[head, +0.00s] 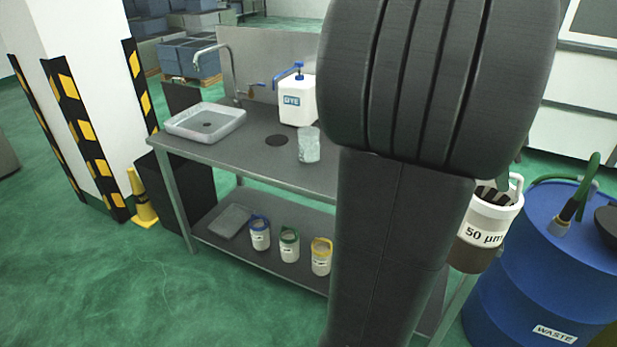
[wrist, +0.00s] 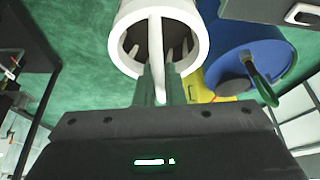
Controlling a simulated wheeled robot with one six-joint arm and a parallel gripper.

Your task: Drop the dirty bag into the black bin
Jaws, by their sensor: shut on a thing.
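The dirty bag (head: 487,225) is a white-topped filter bag marked "50 µm" with a brown stained lower part. It hangs at the right of my arm in the head view, in front of the bench's right end. In the wrist view its white rim (wrist: 201,42) and handle show, with a dark inside. My gripper (wrist: 160,85) is shut on the handle; its dark fingers lie on both sides of it. In the head view my arm hides much of the gripper. A black box-like bin (head: 184,190) stands on the floor by the bench's left end, its opening not clearly seen.
A blue waste drum (head: 545,265) stands right of the bag. Green floor is clear at front left.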

